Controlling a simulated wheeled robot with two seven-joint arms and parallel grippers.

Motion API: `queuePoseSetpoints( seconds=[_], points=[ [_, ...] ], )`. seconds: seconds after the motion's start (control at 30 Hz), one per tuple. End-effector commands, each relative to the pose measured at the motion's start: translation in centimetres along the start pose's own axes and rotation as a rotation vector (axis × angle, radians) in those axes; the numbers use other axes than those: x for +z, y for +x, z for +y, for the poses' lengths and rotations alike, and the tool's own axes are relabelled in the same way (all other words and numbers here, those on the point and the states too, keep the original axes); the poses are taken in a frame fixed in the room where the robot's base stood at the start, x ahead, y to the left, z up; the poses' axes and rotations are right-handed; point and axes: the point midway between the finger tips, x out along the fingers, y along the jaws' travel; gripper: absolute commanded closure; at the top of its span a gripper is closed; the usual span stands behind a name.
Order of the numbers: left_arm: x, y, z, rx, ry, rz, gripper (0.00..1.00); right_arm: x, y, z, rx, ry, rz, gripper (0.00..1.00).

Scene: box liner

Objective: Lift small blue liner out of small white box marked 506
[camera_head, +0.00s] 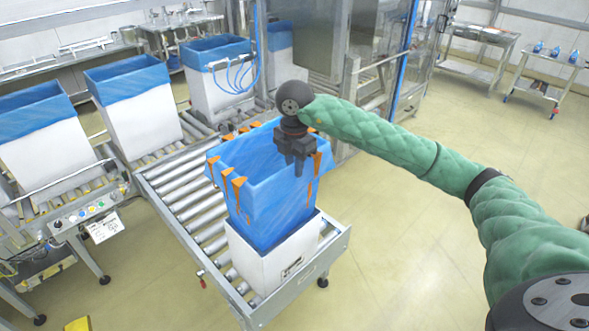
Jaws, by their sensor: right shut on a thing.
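The small blue liner (260,205) stands well up above the small white box (270,262), with its lower end still inside the box. Orange-brown smears or drips show on the liner's rim and sides. The white box stands at the near end of the roller conveyor, with a dark marking low on its front that is too small to read. My right gripper (299,168) comes in from the right and is shut on the liner's right rim, fingers pointing down. My left gripper is not in view.
More white boxes with blue liners stand on the conveyor at left (45,145), (140,120) and at the back (218,92). The roller conveyor (185,195) is bare left of the box. A control panel (88,212) is at left. The floor at right is clear.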

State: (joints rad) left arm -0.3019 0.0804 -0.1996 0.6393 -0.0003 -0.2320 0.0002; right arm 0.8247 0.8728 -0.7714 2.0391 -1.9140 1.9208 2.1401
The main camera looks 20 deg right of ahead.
Motion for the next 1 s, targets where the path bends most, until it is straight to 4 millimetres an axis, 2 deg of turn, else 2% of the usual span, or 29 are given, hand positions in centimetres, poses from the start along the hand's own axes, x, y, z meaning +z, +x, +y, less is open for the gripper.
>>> queuePoseSetpoints(
  seconds=[0.7, 1.0],
  points=[
    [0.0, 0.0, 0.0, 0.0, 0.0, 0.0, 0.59, 0.0, -5.8, 0.0, 0.0, -0.001, 0.001, 1.0],
    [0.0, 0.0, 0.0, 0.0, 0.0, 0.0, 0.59, 0.0, -6.8, 0.0, 0.0, -0.001, 0.0, 1.0]
  ],
)
